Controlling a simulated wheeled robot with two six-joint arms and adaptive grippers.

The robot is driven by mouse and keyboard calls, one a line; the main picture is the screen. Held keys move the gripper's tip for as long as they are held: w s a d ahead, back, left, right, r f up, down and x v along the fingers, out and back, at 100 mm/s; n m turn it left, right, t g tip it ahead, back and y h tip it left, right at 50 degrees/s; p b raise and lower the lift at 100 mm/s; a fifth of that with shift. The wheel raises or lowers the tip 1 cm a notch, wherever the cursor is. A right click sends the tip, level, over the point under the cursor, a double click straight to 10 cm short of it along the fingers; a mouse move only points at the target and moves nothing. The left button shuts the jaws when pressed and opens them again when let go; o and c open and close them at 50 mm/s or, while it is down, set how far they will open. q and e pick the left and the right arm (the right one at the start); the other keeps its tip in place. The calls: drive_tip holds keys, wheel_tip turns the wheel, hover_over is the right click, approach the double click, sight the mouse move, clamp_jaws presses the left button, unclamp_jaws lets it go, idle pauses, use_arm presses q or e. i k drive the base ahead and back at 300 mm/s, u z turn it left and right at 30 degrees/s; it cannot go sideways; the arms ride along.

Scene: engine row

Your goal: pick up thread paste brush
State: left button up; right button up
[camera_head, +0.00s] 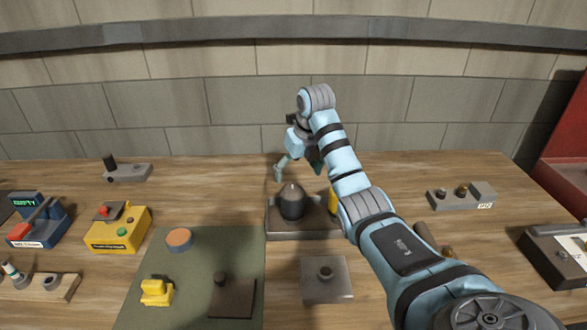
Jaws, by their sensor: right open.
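My right arm comes in from the lower right, and its gripper (297,170) hangs open behind and above a dark rounded pot (291,204). One pale finger shows to the left of the pot's top; the other is partly hidden by the wrist. The pot stands on a grey tray (285,235). A yellow upright piece (333,202) stands at the tray's right, partly covered by my arm. I cannot tell which piece is the thread paste brush. A brown rod-like thing (424,234) lies partly behind my forearm. My left gripper is not in view.
A green mat (190,275) holds an orange-topped disc (179,239), a yellow part (156,291) and a dark block (231,298). A grey plate (326,279) lies in front of the tray. A yellow box (118,230) stands left; a red cabinet (565,150) stands right.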

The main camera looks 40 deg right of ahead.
sight(157, 292)
drive_tip(key=k, duration=1.5)
